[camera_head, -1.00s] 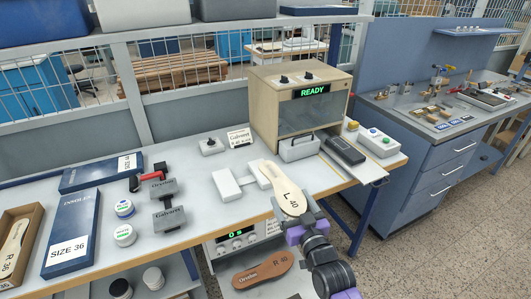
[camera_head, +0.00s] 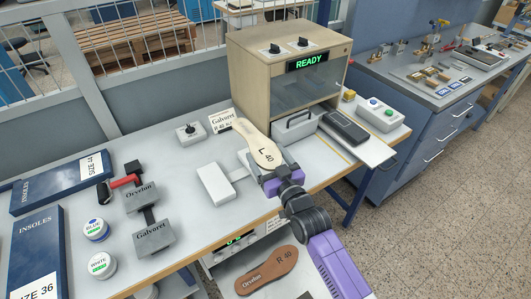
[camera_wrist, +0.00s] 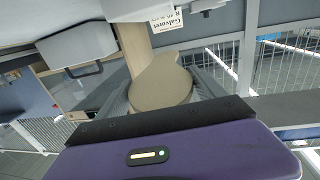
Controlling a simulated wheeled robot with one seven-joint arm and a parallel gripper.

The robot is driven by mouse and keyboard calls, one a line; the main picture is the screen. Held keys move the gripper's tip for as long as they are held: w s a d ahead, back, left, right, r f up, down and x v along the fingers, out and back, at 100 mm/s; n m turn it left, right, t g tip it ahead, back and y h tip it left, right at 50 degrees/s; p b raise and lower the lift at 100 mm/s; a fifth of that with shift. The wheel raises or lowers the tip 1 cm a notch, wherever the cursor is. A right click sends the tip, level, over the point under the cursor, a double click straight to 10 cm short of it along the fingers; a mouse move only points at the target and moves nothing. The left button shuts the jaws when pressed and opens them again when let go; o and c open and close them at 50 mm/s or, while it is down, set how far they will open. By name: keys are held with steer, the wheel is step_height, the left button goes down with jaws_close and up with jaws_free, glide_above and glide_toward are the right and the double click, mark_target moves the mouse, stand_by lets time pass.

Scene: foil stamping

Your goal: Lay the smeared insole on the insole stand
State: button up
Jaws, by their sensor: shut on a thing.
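A cream insole marked "L 40" (camera_head: 262,150) is in my gripper (camera_head: 277,178), held by its heel end with its toe pointing up and left. In the wrist view the insole's plain tan face (camera_wrist: 162,88) shows between the jaws (camera_wrist: 162,100); I see no clear smear. A pale two-block fixture (camera_head: 216,184), which looks like the insole stand, is on the bench just left of the insole. The insole hides part of its right block. The insole appears above the bench, apart from the stand.
A beige press box (camera_head: 262,70) reading READY stands behind my gripper, with a grey handled block (camera_head: 294,126) at its front. A sign (camera_head: 221,121) and switch box (camera_head: 190,133) lie behind the stand. Stamps (camera_head: 154,238), jars and insole boxes (camera_head: 35,255) are left. A brown insole (camera_head: 267,272) lies below.

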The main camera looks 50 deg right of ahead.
mark_target(267, 172)
steer(key=shift+f+b, duration=2.55)
steer(key=shift+f, duration=0.65)
steer(key=shift+s+f, duration=0.15)
steer(key=shift+f, duration=0.1)
steer(key=shift+a+f+b, duration=0.1)
steer(key=shift+f+b, duration=0.2)
steer(key=shift+f, duration=0.3)
steer(key=shift+c, duration=0.2)
stand_by(0.3)
steer(key=o, duration=1.9)
steer(key=shift+s, duration=0.1)
steer(key=b+v, duration=0.1)
steer(key=v, duration=0.6)
steer(key=shift+s+a, duration=0.1)
steer(key=shift+s, duration=0.2)
